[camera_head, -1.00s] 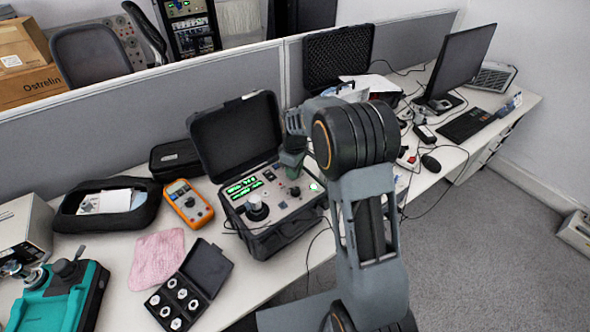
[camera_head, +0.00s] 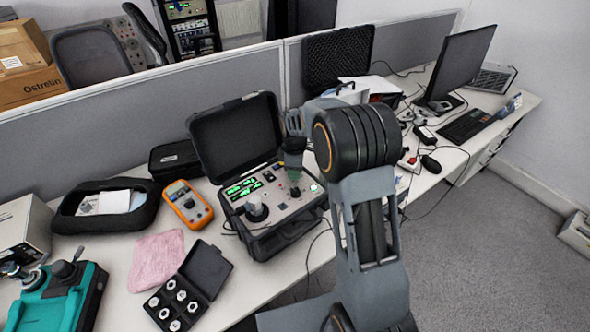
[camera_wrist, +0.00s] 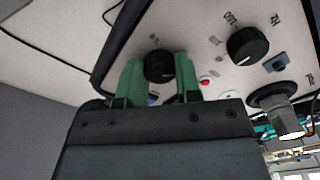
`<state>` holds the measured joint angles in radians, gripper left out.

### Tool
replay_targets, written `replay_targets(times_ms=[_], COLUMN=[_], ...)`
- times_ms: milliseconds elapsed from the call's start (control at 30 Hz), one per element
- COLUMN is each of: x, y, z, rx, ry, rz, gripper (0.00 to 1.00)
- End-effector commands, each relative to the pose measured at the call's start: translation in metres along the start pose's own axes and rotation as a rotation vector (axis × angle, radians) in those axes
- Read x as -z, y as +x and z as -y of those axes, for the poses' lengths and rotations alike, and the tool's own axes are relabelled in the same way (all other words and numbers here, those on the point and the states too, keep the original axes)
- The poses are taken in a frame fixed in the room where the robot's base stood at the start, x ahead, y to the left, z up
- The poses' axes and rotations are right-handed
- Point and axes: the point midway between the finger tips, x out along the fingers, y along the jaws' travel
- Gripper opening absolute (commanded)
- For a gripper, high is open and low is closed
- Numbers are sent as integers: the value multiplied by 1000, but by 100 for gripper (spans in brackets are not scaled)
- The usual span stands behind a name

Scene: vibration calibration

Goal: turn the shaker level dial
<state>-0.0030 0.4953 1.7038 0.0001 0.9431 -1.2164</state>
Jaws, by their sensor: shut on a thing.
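The calibrator is an open black case (camera_head: 272,243) with a light panel (camera_head: 275,205) and green lit displays. It stands on the desk with its lid (camera_head: 237,135) up. My gripper (camera_head: 294,178) points down at the right part of the panel. In the wrist view its green fingers (camera_wrist: 160,80) stand on both sides of a black dial (camera_wrist: 159,66) and are shut on it. A second black dial (camera_wrist: 248,45) sits beside it, free. The round shaker mount (camera_wrist: 270,97) with a metal cylinder shows at the right. The dial markings cannot be read clearly.
An orange multimeter (camera_head: 188,203) lies left of the case. A pink cloth (camera_head: 155,260) and an open black box of fittings (camera_head: 190,287) lie in front. A cable hangs over the desk's front edge. The partition (camera_head: 130,120) rises behind.

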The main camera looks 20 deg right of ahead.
Motion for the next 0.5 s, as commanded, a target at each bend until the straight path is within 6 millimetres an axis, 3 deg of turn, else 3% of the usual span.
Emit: replay_targets(times_ms=[200, 233, 500], x=[1, 1, 0], y=[-2, -2, -1], z=[-1, -1, -1], rx=[-6, -6, -3], ry=[0, 0, 1], rz=[-3, -3, -1], gripper=[7, 32, 57])
